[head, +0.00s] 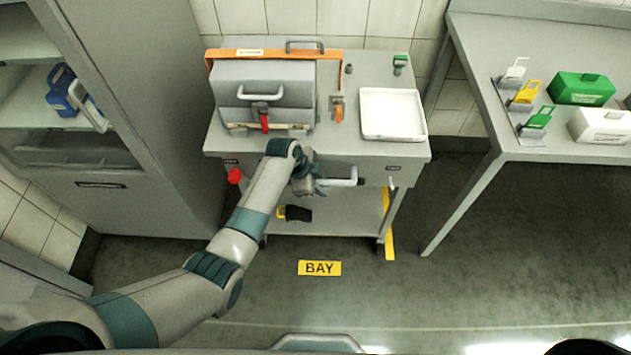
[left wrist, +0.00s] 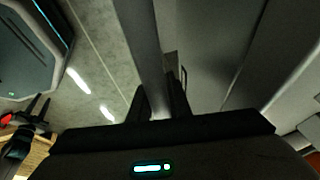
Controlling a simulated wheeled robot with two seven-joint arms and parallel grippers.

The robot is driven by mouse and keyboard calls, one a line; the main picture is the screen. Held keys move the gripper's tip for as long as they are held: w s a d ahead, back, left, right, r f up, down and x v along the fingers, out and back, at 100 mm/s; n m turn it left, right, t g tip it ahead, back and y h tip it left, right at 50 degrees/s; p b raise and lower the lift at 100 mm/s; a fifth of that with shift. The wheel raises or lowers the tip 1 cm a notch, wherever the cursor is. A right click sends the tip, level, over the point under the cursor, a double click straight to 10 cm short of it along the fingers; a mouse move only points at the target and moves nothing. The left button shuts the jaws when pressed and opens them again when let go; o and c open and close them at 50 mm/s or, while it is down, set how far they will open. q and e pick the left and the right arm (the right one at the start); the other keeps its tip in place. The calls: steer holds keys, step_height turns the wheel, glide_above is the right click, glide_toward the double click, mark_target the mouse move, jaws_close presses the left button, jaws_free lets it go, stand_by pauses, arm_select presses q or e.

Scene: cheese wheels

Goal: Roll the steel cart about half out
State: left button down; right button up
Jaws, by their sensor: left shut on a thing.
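The steel cart (head: 372,160) stands against the tiled wall in the head view, between a tall cabinet and a side table. A pale bar handle (head: 343,182) runs along its front edge. My left gripper (head: 306,184) is at the left part of this handle, shut on it. In the left wrist view the fingers (left wrist: 161,103) close around a pale bar, the handle (left wrist: 142,45). The fingertips are partly hidden by the wrist in the head view.
A grey lidded box (head: 262,90) with an orange strap (head: 275,54) and a white tray (head: 392,113) sit on the cart. A yellow BAY label (head: 320,268) lies on the floor in front. The grey cabinet (head: 150,120) is left, the side table (head: 560,152) right. Front floor is clear.

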arm_select(q)
steer(key=shift+s, duration=0.15)
steer(key=shift+s+p, duration=1.8)
steer(key=shift+s, duration=0.2)
steer(key=shift+s+p, duration=1.55)
steer(key=shift+s, duration=0.6)
